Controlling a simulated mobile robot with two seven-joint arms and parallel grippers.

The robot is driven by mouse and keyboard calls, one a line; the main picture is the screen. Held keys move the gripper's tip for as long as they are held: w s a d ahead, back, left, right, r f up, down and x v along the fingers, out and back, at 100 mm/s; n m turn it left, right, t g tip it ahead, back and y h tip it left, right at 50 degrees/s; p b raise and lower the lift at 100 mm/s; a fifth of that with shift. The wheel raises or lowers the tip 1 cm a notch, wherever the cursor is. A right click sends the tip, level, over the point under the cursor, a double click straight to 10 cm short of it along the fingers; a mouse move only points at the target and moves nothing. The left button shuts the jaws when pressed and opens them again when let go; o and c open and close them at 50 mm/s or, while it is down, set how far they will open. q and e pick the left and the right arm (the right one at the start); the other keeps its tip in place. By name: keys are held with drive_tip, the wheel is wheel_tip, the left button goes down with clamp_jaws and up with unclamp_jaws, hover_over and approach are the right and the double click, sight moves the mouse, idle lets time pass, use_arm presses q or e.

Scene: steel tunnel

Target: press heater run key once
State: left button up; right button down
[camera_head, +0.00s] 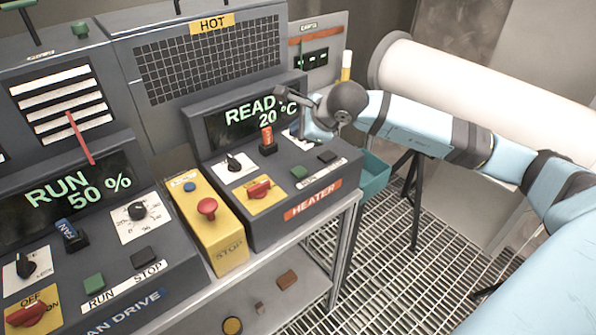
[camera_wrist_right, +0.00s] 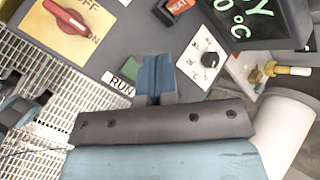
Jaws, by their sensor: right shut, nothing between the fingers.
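The heater panel (camera_head: 237,180) stands in the middle of the head view, with a display (camera_head: 250,118) reading READY 20 °C. Its green run key (camera_head: 299,172) is on the front slope, left of a dark stop key (camera_head: 327,157). My right gripper (camera_head: 308,130) is shut and empty above the panel's right part, apart from the run key in the head view. In the right wrist view the shut blue fingers (camera_wrist_right: 155,70) overlap the panel beside the green run key (camera_wrist_right: 131,62), which shows partly. The stop key is hidden there. My left gripper is out of view.
A red heater switch (camera_head: 259,189), an orange rocker (camera_head: 267,139) and a dial (camera_wrist_right: 209,60) surround the keys. A yellow stop box (camera_head: 214,225) stands left, then the fan drive panel (camera_head: 95,270) reading RUN 50 %. A pale cylinder (camera_head: 480,85) lies behind my right arm.

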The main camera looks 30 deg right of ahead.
sight(299, 172)
drive_tip(key=shift+f, duration=0.1)
wheel_tip(299, 172, down, 8)
drive_tip(key=b, duration=0.3)
drive_tip(key=shift+f+b, duration=0.4)
drive_tip(key=shift+b, duration=0.1)
drive_tip(key=shift+r, duration=0.1)
idle(0.4)
idle(1.3)
drive_tip(key=shift+f+b, duration=0.5)
drive_tip(key=shift+b, duration=0.2)
